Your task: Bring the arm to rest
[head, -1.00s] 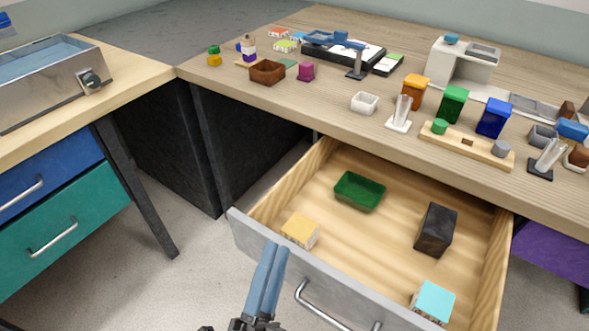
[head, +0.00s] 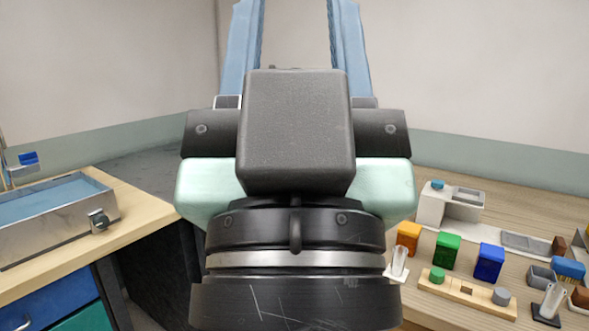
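My gripper (head: 297,30) fills the middle of the head view, raised close to the camera and pointing up. Its two blue fingers are spread wide apart with only wall seen between them, so it is open and empty. The fingertips run past the top edge of the view. My wrist and gripper body hide the middle of the desk and whatever is below.
A metal basin (head: 55,217) is on the left desk.

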